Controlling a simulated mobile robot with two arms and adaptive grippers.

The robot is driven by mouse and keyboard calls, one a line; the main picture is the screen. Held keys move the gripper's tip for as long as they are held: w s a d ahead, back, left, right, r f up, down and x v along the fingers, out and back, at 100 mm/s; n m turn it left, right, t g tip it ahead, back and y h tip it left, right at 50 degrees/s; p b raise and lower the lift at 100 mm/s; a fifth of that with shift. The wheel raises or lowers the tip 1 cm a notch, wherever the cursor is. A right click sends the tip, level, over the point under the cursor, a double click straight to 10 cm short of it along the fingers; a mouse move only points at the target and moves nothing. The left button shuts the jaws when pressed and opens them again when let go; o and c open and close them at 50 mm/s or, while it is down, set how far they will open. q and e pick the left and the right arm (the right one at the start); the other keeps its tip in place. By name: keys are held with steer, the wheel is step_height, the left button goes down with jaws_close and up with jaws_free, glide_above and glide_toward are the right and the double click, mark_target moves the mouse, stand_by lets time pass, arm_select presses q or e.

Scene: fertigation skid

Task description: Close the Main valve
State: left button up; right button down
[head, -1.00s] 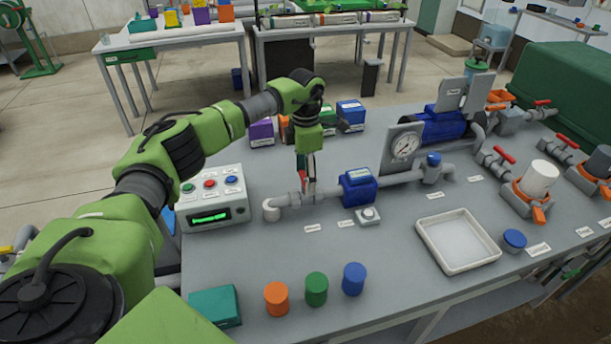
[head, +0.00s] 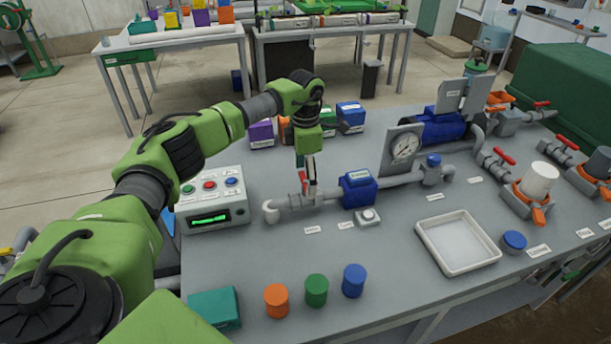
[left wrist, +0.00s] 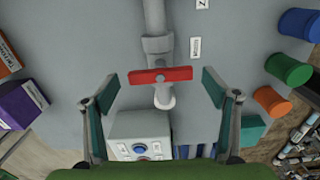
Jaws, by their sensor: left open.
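A red valve handle (head: 302,182) sits on the grey pipe at the left end of the bench's pipe run. In the left wrist view the red handle (left wrist: 180,74) lies crosswise to the pipe (left wrist: 157,45). My left gripper (head: 308,182) points down over this valve and partly hides it in the head view. In the left wrist view the gripper (left wrist: 163,90) is open, with one finger past each end of the handle and a gap on both sides. The small label (head: 312,230) near the valve is too small to read. My right gripper does not show.
A control box (head: 212,200) with buttons stands left of the valve. A blue pipe unit (head: 358,188) is close on the right. Several coloured boxes, such as a purple one (head: 261,134), stand behind. A white tray (head: 437,262) and coloured cylinders (head: 316,290) are in front.

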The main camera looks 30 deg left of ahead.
mark_target(305, 181)
arm_select(q)
step_height(305, 181, up, 12)
stand_by(0.4)
stand_by(0.5)
